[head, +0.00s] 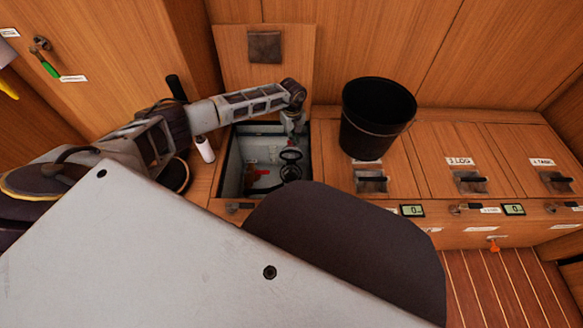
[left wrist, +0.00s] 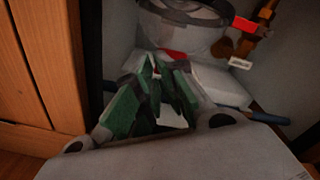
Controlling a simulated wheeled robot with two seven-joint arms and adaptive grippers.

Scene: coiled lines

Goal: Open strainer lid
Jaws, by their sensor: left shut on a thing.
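The strainer (head: 291,174) stands inside an open locker compartment in the head view, a round body with a dark rim. A dark ring, which looks like the strainer lid (head: 290,155), shows just behind it and below my left gripper (head: 297,137). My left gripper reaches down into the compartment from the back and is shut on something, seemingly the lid. In the left wrist view, its green fingers (left wrist: 160,88) nearly meet, and the strainer's pale round body (left wrist: 185,38) is just beyond them. The gripped part is mostly hidden between the fingers. My right gripper is not in view.
The compartment's wooden hatch (head: 265,58) stands open behind it. A black bucket (head: 377,118) sits on the bench to the right. Red fittings (head: 255,173) lie in the compartment's left side. A white bottle (head: 204,149) is at its left edge. Closed hatches continue to the right.

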